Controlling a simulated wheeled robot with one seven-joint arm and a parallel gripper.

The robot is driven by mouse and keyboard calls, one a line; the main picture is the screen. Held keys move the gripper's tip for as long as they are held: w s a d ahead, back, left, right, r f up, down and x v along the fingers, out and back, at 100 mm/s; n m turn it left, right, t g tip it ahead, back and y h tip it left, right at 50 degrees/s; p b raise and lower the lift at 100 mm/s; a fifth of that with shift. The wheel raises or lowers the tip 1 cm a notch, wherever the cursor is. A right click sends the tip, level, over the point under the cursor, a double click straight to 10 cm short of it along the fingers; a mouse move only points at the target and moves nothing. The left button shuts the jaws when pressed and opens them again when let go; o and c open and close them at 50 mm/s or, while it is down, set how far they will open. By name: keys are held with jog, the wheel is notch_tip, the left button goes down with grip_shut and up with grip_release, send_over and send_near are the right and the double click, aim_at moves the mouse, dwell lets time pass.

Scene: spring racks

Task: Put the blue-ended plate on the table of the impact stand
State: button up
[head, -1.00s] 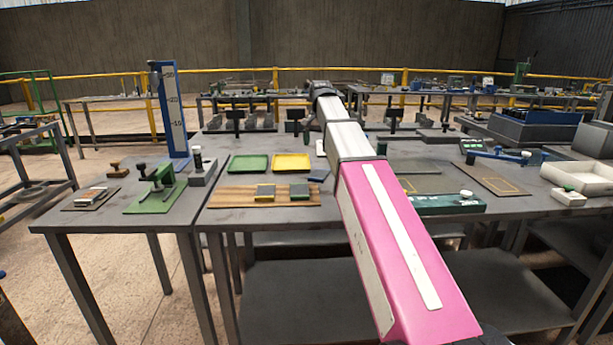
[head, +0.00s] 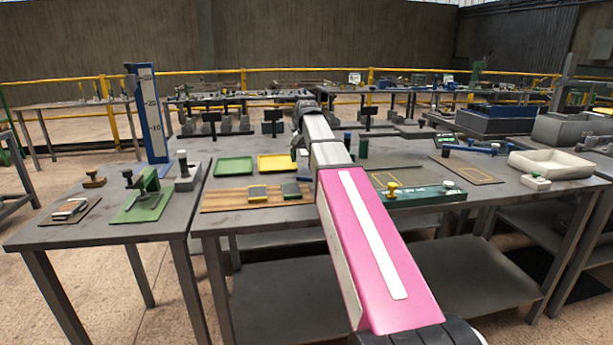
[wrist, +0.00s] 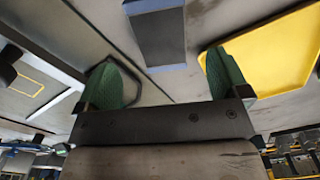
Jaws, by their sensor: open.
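The blue-ended plate (wrist: 158,36), dark grey with a blue strip at each end, lies on the grey table in the wrist view. It is at the top middle, ahead of my gripper (wrist: 165,85). The gripper's two green fingers are wide apart with nothing between them; the plate is not held.
A green tray (head: 234,167) and a yellow tray (head: 279,164) stand left of my arm; the yellow one is also right of the fingers in the wrist view (wrist: 265,55). A wooden board (head: 227,198) lies in front. A green fixture (head: 145,190) stands on the left table.

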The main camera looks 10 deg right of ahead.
aim_at(307, 172)
jog(key=shift+w+f, duration=0.15)
jog(key=shift+f, duration=2.5)
jog(key=c, duration=1.5)
jog(key=shift+r, duration=0.15)
